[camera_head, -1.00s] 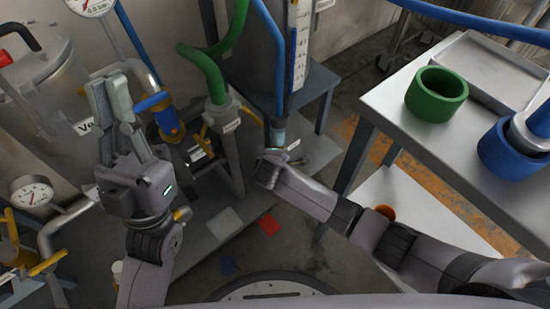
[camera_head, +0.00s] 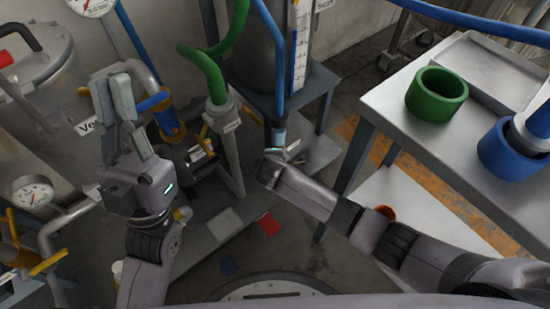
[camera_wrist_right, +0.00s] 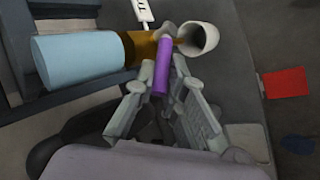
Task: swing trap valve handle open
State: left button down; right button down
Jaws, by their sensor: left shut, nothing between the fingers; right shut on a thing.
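The trap valve shows in the right wrist view as a brass-brown body (camera_wrist_right: 141,48) between a light blue pipe (camera_wrist_right: 80,60) and a pale open pipe end (camera_wrist_right: 199,39). Its purple handle (camera_wrist_right: 161,79) sticks out toward the camera. My right gripper (camera_wrist_right: 165,92) is shut on this handle, one finger on each side. In the head view my right gripper (camera_head: 270,163) is just below the light blue pipe, and it hides the handle. My left gripper (camera_head: 112,84) is shut and empty, raised at the left in front of the tank, away from the valve.
A steel table (camera_head: 390,100) with a green ring (camera_head: 436,95), a blue ring (camera_head: 502,158) and a tray (camera_head: 478,62) stands at the right. Pipes and a gauge (camera_head: 32,192) crowd the left. A red square (camera_head: 268,224) lies below the right gripper.

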jog(key=shift+w+d+r+p, duration=0.15)
jog(key=shift+r+p, duration=0.1)
jog(key=shift+p, duration=0.6)
pick_arm(q)
jog(key=w+d+f+g+y+p, duration=0.1)
jog(key=w+f+g+y, duration=0.1)
jog(key=w+f+g, duration=0.6)
pick_arm(e)
jog(key=shift+d+r+g+y, duration=0.1)
jog(key=shift+g+y, duration=0.3)
jog(key=shift+w+d+r+m+y+p, duration=0.15)
jog(key=shift+m+y+p, duration=0.15)
jog(key=shift+p, duration=0.6)
jog(key=shift+d+g+y+p, duration=0.1)
jog(key=shift+g+y+p, duration=0.2)
jog(key=shift+g+p, duration=0.15)
pick_arm(q)
notch_tip(320, 180, down, 12)
jog(key=w+a+g+y, duration=0.1)
jog(key=w+g+y, duration=0.1)
jog(key=g, duration=0.4)
jog(key=shift+w+r+g+y, duration=0.15)
jog(key=shift+w+g+y, duration=0.25)
jog(key=shift+y, duration=0.1)
pick_arm(e)
jog(key=c, duration=1.9)
grip_release()
